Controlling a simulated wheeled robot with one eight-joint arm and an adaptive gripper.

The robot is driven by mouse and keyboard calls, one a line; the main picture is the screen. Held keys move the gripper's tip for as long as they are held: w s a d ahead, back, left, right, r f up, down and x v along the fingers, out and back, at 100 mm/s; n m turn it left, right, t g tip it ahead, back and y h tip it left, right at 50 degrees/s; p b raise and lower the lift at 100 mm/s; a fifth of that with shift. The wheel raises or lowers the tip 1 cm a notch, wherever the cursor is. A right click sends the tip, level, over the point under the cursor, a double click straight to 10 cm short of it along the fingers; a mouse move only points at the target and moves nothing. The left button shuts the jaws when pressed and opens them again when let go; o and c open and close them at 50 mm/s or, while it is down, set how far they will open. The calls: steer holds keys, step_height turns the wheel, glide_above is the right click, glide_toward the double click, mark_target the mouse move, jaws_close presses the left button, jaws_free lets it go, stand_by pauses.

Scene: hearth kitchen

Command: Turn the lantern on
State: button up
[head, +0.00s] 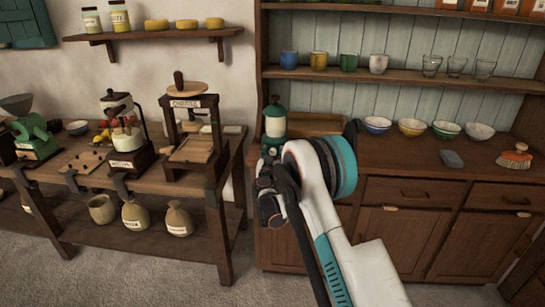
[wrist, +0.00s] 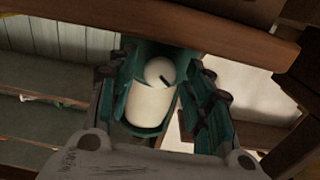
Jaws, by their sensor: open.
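The lantern (head: 275,120) stands upright at the left end of the cabinet counter in the head view, with a green cap and a pale cylinder body; my gripper and arm hide its lower part. In the wrist view its pale cylinder (wrist: 152,108) and a round white knob (wrist: 160,72) with a short dark slanted mark show between my fingers. My gripper (wrist: 160,85) is open, one green-padded finger on each side of the lantern. I cannot tell whether the fingers touch it. No glow shows on the lantern.
The cabinet counter (head: 440,183) holds several bowls, a grey block (head: 451,159) and a brush (head: 515,157) to the right. A wooden tray (head: 317,124) is behind the lantern. A press (head: 192,130) and a grinder (head: 125,135) stand on the left bench. A shelf with cups is above.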

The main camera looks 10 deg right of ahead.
steer(key=shift+w+d, duration=0.1)
steer(key=shift+w, duration=0.15)
steer(key=c, duration=1)
steer(key=shift+n, duration=2.3)
steer(key=shift+c, duration=0.2)
steer(key=o, duration=1)
steer(key=shift+o, duration=0.2)
steer(key=v, duration=1.2)
